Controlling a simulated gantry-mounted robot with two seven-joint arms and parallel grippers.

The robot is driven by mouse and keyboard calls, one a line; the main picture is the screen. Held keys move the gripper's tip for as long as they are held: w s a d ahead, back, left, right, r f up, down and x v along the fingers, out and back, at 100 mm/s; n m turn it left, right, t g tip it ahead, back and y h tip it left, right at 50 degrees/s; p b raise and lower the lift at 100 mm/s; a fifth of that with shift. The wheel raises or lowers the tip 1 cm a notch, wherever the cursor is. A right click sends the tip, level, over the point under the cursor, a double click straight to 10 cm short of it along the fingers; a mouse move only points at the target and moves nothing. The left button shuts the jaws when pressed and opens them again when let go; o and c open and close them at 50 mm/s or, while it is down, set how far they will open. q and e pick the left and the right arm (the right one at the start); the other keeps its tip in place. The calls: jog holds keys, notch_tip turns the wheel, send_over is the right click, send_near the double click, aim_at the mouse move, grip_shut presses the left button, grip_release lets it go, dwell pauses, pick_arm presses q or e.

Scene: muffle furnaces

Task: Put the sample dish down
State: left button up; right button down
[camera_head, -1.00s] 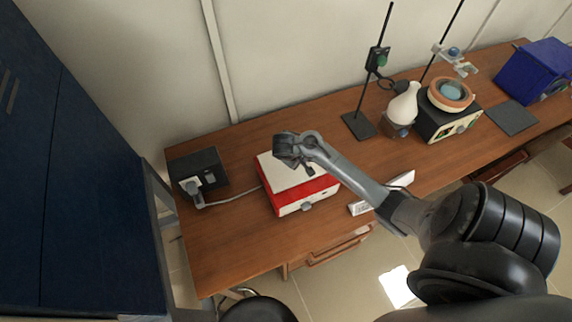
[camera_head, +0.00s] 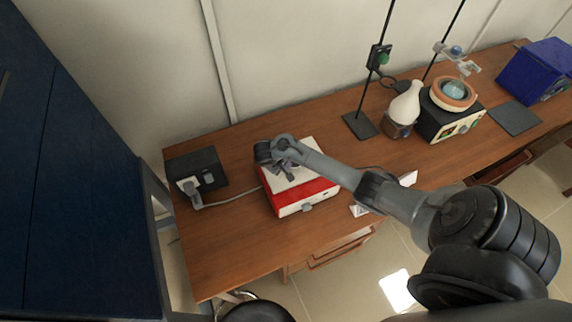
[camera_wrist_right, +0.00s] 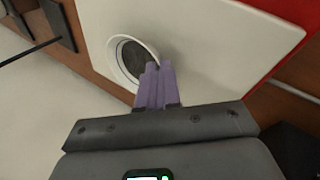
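The sample dish (camera_wrist_right: 113,62) is a small round white dish with a dark inside, seen in the right wrist view. It is at the white top (camera_wrist_right: 215,40) of the red and white device, which stands on the bench in the head view (camera_head: 318,190). I cannot tell whether it rests on the top or hangs just above it. My right gripper (camera_wrist_right: 154,72) has its purple fingers close together at the dish's rim, pinching it. In the head view the right gripper (camera_head: 287,168) is over the device, and the dish cannot be made out there. My left gripper is not in view.
A black box (camera_head: 196,172) with a cable stands left of the device. A stand (camera_head: 360,125), a white flask (camera_head: 404,103) and a heater (camera_head: 450,122) with a bowl are to the right. A dark blue cabinet (camera_head: 70,190) fills the left. Bare bench lies in front of the black box.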

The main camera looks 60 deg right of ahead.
jog(key=c, duration=1.8)
grip_release()
jog(key=shift+f, duration=0.1)
jog(key=o, duration=0.4)
jog(key=shift+o, duration=0.2)
